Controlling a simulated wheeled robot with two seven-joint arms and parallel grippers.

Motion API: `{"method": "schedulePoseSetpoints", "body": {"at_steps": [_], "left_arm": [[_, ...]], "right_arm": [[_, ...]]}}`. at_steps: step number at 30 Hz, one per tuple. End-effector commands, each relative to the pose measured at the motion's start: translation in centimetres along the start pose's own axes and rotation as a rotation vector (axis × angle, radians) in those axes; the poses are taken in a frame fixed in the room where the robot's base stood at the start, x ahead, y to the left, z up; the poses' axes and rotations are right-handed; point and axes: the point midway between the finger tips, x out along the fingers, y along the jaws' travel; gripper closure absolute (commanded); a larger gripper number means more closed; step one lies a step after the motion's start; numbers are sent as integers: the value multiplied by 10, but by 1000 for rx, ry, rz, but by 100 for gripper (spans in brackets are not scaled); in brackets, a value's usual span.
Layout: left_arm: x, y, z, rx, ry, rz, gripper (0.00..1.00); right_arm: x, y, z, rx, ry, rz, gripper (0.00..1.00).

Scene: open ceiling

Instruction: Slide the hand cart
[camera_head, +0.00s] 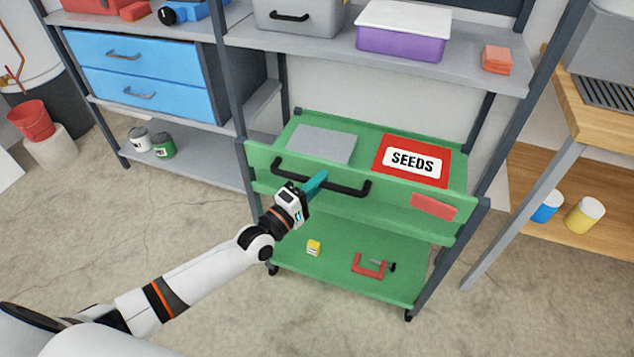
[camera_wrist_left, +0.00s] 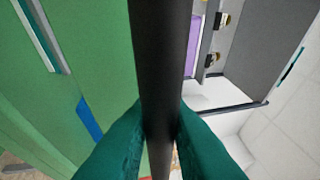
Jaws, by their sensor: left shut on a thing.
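The green hand cart (camera_head: 375,205) stands under the grey shelf, with two green decks and a black bar handle (camera_head: 345,188) across its front panel. My left gripper (camera_head: 316,183) is at the left-middle part of this handle. In the left wrist view its two teal fingers (camera_wrist_left: 160,145) are on either side of the black bar (camera_wrist_left: 160,60) and shut on it. The cart's green panel (camera_wrist_left: 85,50) fills the left of that view. My right gripper is not in view.
The upper deck carries a grey plate (camera_head: 322,144) and a red SEEDS box (camera_head: 413,161). The lower deck carries a yellow block (camera_head: 314,247) and a red clamp (camera_head: 369,266). Shelf posts (camera_head: 232,90) flank the cart, with a wooden table (camera_head: 590,115) at right. Floor in front is clear.

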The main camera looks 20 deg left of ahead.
Motion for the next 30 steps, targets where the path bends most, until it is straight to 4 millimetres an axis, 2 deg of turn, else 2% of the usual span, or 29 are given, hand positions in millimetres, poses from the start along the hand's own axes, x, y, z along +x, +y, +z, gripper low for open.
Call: {"method": "schedulePoseSetpoints", "body": {"at_steps": [4, 5, 8, 16, 20, 23, 30], "left_arm": [[0, 0, 1, 1, -1, 2, 100], [0, 0, 1, 1, -1, 2, 79], [0, 0, 1, 1, -1, 1, 62], [0, 0, 0, 0, -1, 0, 62], [-8, 0, 0, 0, -1, 1, 62], [-24, 1, 1, 1, -1, 4, 62], [-76, 2, 1, 0, 0, 5, 62]], "right_arm": [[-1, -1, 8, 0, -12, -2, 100], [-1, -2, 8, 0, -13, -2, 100], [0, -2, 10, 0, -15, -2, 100], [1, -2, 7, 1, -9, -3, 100], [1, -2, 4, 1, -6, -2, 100], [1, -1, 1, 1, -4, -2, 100], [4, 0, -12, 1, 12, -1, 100]]}}
